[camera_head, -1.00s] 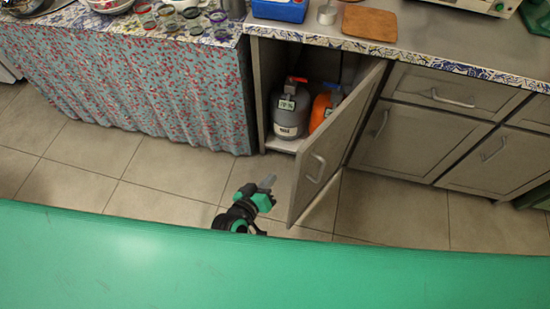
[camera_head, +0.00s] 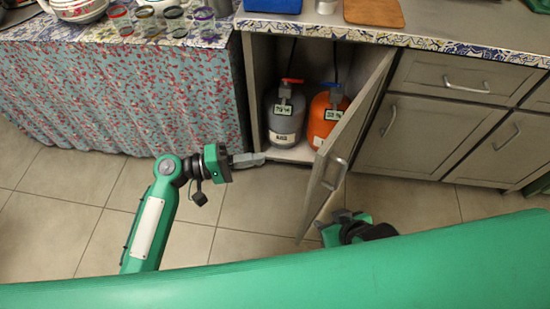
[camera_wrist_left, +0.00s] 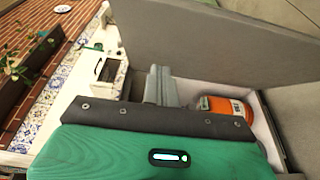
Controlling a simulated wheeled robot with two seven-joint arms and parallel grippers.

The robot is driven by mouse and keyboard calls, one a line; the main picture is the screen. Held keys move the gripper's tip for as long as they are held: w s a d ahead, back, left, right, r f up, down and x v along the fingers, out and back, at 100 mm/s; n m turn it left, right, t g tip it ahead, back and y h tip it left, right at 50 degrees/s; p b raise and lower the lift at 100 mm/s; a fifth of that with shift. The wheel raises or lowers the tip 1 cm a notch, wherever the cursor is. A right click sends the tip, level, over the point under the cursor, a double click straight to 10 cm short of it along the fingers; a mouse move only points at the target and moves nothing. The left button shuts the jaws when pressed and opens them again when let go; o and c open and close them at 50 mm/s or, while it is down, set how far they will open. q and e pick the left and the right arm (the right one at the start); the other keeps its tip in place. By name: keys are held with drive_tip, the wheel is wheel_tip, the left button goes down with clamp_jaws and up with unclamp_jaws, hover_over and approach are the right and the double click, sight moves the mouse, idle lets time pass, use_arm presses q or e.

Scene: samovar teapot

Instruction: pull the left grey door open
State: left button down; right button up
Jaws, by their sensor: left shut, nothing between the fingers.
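The left grey door (camera_head: 345,140) stands wide open, swung out from its right-hand hinge side, with its metal handle (camera_head: 335,173) on the face turned to the right. My left gripper (camera_head: 248,159) is shut and empty in front of the open cabinet, left of the door and apart from it. In the left wrist view its closed fingers (camera_wrist_left: 161,85) point toward the cabinet, with the grey door panel (camera_wrist_left: 210,45) beyond. My right gripper (camera_head: 343,217) is low by the door's free edge, below the handle. Its fingers are partly hidden, and contact with the door is unclear.
Inside the cabinet stand a grey cylinder (camera_head: 284,118) and an orange cylinder (camera_head: 322,118). A patterned curtain (camera_head: 130,95) hangs on the left. Closed grey drawers (camera_head: 465,78) are on the right. Tiled floor (camera_head: 260,205) is free between me and the cabinet.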

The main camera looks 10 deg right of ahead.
use_arm(q)
drive_tip(key=s+d, duration=0.2)
drive_tip(key=d, duration=1)
drive_tip(key=shift+s+d, duration=0.15)
use_arm(e)
drive_tip(key=shift+s+d, duration=0.15)
drive_tip(key=shift+d, duration=0.15)
